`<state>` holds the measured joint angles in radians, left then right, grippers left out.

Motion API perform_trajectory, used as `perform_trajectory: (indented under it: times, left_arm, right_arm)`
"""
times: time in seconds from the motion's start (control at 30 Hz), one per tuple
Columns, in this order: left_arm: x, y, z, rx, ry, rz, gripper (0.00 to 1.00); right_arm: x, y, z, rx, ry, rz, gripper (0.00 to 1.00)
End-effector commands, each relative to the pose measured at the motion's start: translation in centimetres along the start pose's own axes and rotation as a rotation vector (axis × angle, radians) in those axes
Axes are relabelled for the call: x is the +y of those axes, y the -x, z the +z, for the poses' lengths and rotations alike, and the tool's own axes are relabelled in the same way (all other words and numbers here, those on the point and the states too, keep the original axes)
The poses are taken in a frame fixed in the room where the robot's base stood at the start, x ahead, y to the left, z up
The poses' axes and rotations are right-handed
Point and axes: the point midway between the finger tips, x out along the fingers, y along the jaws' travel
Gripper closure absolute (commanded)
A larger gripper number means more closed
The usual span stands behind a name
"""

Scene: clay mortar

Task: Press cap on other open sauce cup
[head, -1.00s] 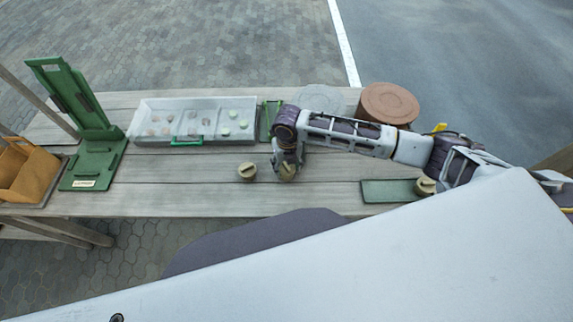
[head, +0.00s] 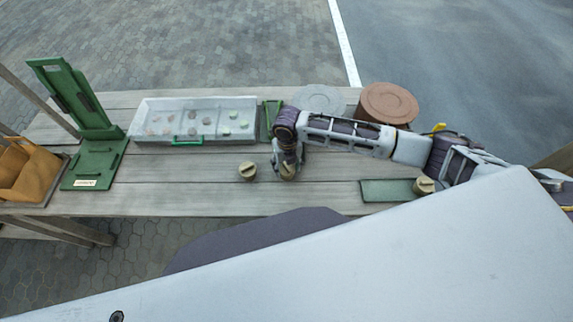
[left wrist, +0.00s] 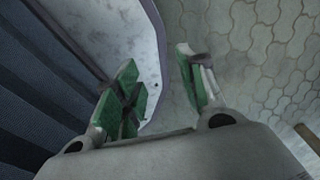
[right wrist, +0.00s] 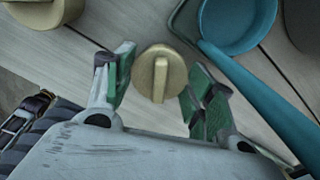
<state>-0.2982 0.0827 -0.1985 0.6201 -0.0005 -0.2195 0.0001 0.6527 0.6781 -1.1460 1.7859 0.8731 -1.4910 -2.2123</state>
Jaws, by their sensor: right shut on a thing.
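A tan round cap (right wrist: 161,70) with a raised bar across its top sits between the fingers of my right gripper (right wrist: 157,88) in the right wrist view. It shows in the head view as a tan cup (head: 288,173) on the table, partly hidden by the gripper, which is shut on it from above. Any cup under the cap is hidden. A second tan cup with a barred cap (head: 247,171) stands upright just to the left; it also shows at the upper left of the right wrist view (right wrist: 45,10). My left gripper (left wrist: 158,82) is open and empty, away from the table.
Another tan capped cup (head: 424,186) stands at the green mat (head: 385,191) on the right. A pale tray (head: 155,104) with small discs, a green stand (head: 95,160) and a brown round container (head: 388,103) surround the work area.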

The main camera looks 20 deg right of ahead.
Motion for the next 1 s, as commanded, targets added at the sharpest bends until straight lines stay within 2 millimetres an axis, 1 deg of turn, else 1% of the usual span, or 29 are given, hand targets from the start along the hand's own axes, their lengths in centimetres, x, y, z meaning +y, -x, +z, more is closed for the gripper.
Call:
perform_trajectory:
  times: [0.13, 0.17, 0.33, 0.57, 0.6, 0.73, 0.77, 1.0]
  left_arm:
    - [-0.5, 0.0, 0.1, -0.001, -0.002, -0.005, 0.60]
    - [-0.6, 0.0, 0.1, -0.001, -0.002, -0.006, 0.60]
    - [-0.8, 0.0, 0.2, -0.002, -0.004, -0.008, 0.60]
    - [-0.8, 0.0, 0.1, -0.002, -0.003, -0.008, 0.60]
    - [-0.7, 0.0, 0.1, -0.002, -0.003, -0.007, 0.60]
    - [-0.4, 0.0, 0.1, -0.001, -0.002, -0.004, 0.60]
    - [-0.2, 0.0, 0.0, 0.000, -0.001, -0.003, 0.60]
    - [0.6, 0.0, -0.1, 0.001, 0.002, 0.006, 0.60]
  right_arm:
    - [0.0, 0.0, 0.0, 0.000, 0.000, 0.000, 0.54]
    - [0.0, 0.0, 0.0, 0.000, 0.000, 0.000, 0.43]
    - [0.0, 0.0, 0.0, 0.000, 0.000, 0.000, 0.21]
    - [0.0, 0.0, 0.0, 0.000, 0.000, 0.000, 0.20]
    - [0.0, 0.0, 0.0, 0.000, 0.000, 0.000, 0.19]
    - [0.0, 0.0, 0.0, 0.000, 0.000, 0.000, 0.02]
    - [0.0, 0.0, 0.0, 0.000, 0.000, 0.000, 0.00]
    - [0.0, 0.0, 0.0, 0.000, 0.000, 0.000, 0.00]
